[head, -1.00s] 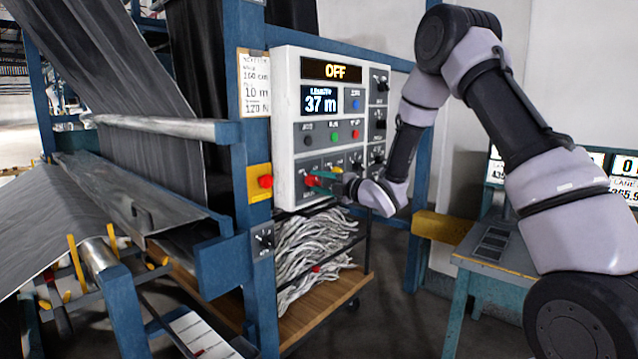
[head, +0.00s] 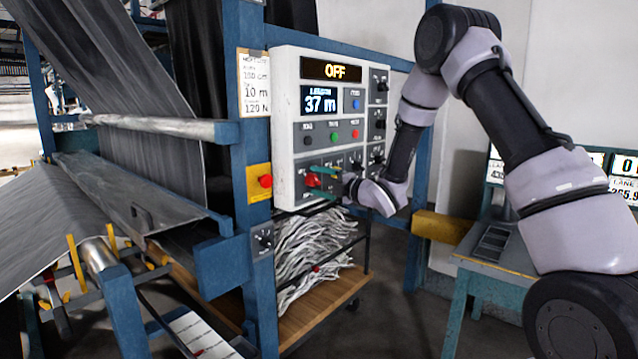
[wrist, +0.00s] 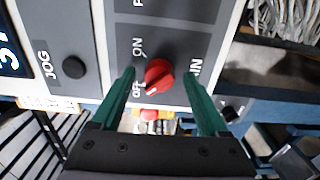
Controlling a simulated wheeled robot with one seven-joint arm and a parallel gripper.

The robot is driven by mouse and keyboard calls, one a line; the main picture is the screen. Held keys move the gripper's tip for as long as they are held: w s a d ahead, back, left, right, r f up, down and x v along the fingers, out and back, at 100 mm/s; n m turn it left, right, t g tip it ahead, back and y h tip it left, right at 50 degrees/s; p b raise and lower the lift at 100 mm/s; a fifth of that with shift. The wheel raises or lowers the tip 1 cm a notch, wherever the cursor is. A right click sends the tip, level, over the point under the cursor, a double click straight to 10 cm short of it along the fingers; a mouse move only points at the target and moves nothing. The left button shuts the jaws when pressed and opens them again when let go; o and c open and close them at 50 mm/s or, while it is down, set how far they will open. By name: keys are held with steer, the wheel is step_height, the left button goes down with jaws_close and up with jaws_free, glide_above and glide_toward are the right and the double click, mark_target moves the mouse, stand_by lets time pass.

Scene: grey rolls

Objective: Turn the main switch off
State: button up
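The main switch is a red rotary knob (wrist: 158,76) on the grey front of the control panel (head: 288,120). In the wrist view its white mark points toward the OFF label, away from ON. The knob also shows in the head view (head: 313,180). The panel's top display (head: 331,70) reads OFF. My gripper (wrist: 160,78) has two green fingers, one on each side of the knob, with a gap visible on both sides. It is open and holds nothing. In the head view my gripper (head: 322,182) is at the panel's lower part.
A black JOG button (wrist: 74,67) is beside the switch. A red button on a yellow plate (head: 256,183) is left of the panel. A trolley with grey yarn (head: 310,255) stands below. A teal table (head: 490,262) is at right.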

steer(key=v, duration=1)
steer(key=shift+s+d, duration=0.25)
steer(key=shift+d, duration=0.1)
steer(key=w+d+r+m+t+h, duration=0.2)
steer(key=d+r+m+t+h, duration=0.1)
steer(key=d+r+m+h, duration=0.55)
steer(key=s+d+r+m+g+h, duration=0.1)
steer(key=s+d+r+m+h, duration=0.35)
steer(key=d+m, duration=0.55)
steer(key=s+d+r+m+g, duration=0.1)
steer(key=s+m+g, duration=0.2)
steer(key=s+m, duration=0.4)
steer(key=s+d+r+m+g, duration=0.1)
steer(key=s+m+g, duration=0.2)
steer(key=s, duration=1.7)
steer(key=m, duration=0.4)
steer(key=shift+s+r+y, duration=0.4)
steer(key=shift+c, duration=0.3)
